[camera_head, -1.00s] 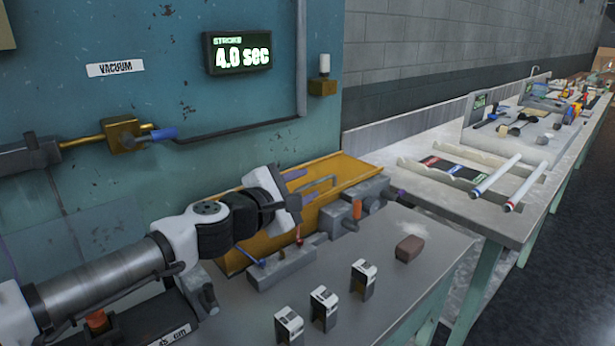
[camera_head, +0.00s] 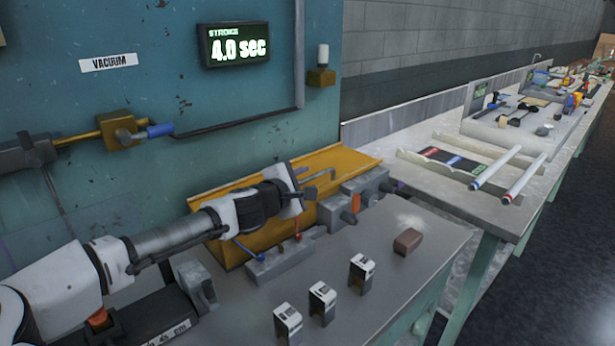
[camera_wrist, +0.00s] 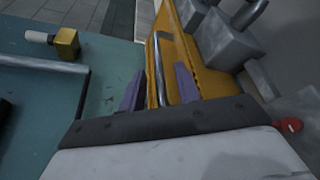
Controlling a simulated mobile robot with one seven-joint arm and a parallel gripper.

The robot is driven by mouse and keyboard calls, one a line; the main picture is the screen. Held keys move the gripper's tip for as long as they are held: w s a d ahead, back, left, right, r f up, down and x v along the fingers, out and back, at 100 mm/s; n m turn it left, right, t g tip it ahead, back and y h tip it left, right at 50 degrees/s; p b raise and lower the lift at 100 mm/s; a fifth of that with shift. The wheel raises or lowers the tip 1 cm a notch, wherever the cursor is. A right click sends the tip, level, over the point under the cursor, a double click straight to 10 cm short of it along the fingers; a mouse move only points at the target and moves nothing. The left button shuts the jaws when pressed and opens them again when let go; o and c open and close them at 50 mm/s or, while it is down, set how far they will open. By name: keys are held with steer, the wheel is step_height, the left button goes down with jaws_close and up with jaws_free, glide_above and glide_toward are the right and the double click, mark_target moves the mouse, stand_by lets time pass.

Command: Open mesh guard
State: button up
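The mesh guard appears as a yellow-orange panel (camera_head: 347,160) behind the grey bench, against the teal machine wall; no mesh can be made out. It also fills the upper middle of the wrist view (camera_wrist: 184,48). A bent metal handle (camera_wrist: 158,68) stands out from it. My gripper (camera_head: 308,184) is in front of the panel at the handle. In the wrist view, my gripper's two purple fingers (camera_wrist: 160,92) are spread apart, with the handle bar between them. A gap shows on both sides of the bar. The handle's near end is hidden behind my gripper body.
Grey clamp blocks (camera_head: 368,188) with an orange knob stand close to the right of my gripper. A low grey fixture (camera_head: 283,264) with red and blue levers lies below it. Three small holders, one of them (camera_head: 362,270), and a brown block (camera_head: 408,241) occupy the bench front.

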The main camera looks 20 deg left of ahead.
steer(key=shift+x, duration=0.9)
steer(key=shift+c, duration=0.2)
jaws_close()
